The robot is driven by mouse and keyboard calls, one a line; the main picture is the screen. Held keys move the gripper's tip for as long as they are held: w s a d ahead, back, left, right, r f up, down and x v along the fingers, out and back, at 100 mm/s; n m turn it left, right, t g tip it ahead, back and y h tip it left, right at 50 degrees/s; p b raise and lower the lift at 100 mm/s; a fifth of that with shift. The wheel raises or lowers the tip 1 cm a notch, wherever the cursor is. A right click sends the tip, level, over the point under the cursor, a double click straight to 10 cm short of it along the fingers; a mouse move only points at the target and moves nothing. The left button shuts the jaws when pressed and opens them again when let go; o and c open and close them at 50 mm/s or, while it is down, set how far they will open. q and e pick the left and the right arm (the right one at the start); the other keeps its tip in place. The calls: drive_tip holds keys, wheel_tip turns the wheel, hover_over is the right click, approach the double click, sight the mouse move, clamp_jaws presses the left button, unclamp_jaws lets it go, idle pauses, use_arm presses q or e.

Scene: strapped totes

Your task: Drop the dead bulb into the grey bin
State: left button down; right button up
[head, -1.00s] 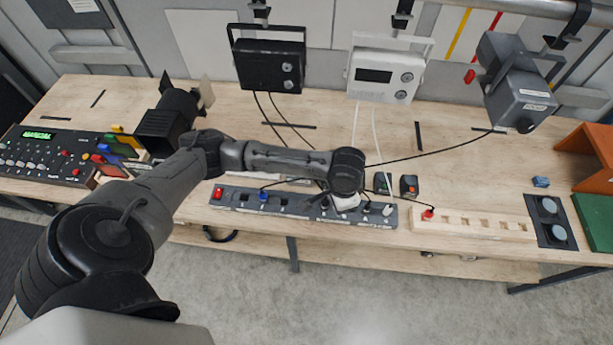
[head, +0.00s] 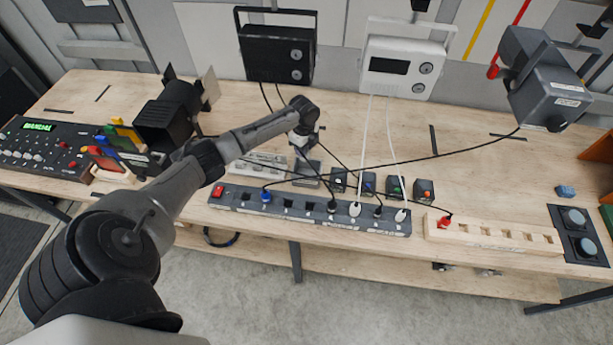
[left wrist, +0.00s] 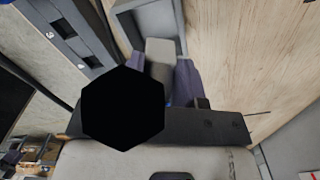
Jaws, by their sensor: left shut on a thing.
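My left gripper (head: 303,154) points down above the back edge of the power strip, over a small grey open tray (head: 307,184) that looks like the grey bin. In the left wrist view its two dark fingers (left wrist: 161,78) are shut on a pale grey block (left wrist: 160,58). I cannot tell for sure that this block is the dead bulb. The tray's rim (left wrist: 183,35) lies just beyond the fingertips there. A black hexagonal shape hides much of that view. My right gripper is not in view.
The power strip (head: 285,206) with plugs and cords runs along the front of the bench. Several small black blocks (head: 395,188) stand right of the tray, and a pale slotted holder (head: 258,168) stands left. Cables cross behind. Floodlights (head: 277,52) stand at the back.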

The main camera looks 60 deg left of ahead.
use_arm(q)
drive_tip(key=shift+a+f+b, duration=0.25)
drive_tip(key=shift+f+b, duration=0.05)
drive_tip(key=shift+f, duration=0.15)
wheel_tip(320, 180, down, 5)
drive_tip(key=b, duration=0.5)
drive_tip(key=shift+f, duration=0.15)
drive_tip(key=c, duration=1)
unclamp_jaws()
drive_tip(key=o, duration=0.3)
wheel_tip(320, 180, up, 14)
drive_tip(key=shift+f, duration=0.1)
